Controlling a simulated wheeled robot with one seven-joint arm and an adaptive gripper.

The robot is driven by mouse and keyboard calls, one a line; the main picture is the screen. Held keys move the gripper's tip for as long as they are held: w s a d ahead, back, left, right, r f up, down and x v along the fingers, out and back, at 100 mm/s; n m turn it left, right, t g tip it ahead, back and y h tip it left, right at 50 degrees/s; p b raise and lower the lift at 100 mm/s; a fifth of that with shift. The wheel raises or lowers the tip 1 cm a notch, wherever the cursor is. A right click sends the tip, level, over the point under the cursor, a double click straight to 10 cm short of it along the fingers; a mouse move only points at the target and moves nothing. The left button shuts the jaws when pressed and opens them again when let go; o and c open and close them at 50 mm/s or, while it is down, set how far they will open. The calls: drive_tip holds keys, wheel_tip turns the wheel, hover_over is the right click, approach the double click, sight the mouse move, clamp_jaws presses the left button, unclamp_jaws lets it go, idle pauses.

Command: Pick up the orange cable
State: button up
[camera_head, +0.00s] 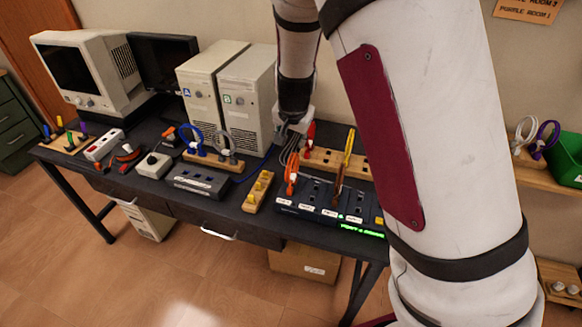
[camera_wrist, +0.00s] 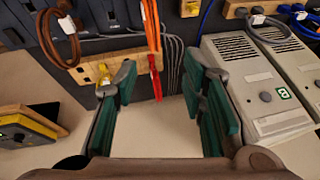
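The orange cable (camera_head: 291,172) stands as a narrow upright loop at the left part of a dark socket panel (camera_head: 322,205) on the table. In the wrist view the orange cable (camera_wrist: 151,28) is at the top middle, beyond my fingertips. My gripper (camera_wrist: 162,80) is open, with green pads spread wide and nothing between them. In the head view my gripper (camera_head: 290,128) is beside the computer towers, behind the orange cable and apart from it; its fingers are partly hidden.
A brown cable (camera_wrist: 60,42) hangs nearby. Beige computer towers (camera_head: 246,95) stand close to my gripper. Blue cable (camera_head: 190,138) loops stand further left.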

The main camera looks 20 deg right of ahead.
sight(293, 156)
drive_tip(key=x, duration=0.6)
drive_tip(key=shift+w+d+f, duration=0.1)
drive_tip(key=shift+w+f, duration=0.05)
drive_tip(key=shift+f, duration=0.2)
drive_tip(key=shift+s+d+x, duration=0.1)
drive_tip(key=shift+s+x, duration=0.05)
drive_tip(key=shift+x, duration=1.2)
drive_tip(key=shift+s+d+x, duration=0.1)
drive_tip(key=shift+x, duration=1.25)
drive_tip(key=shift+f, duration=0.1)
drive_tip(key=shift+c, duration=0.3)
clamp_jaws()
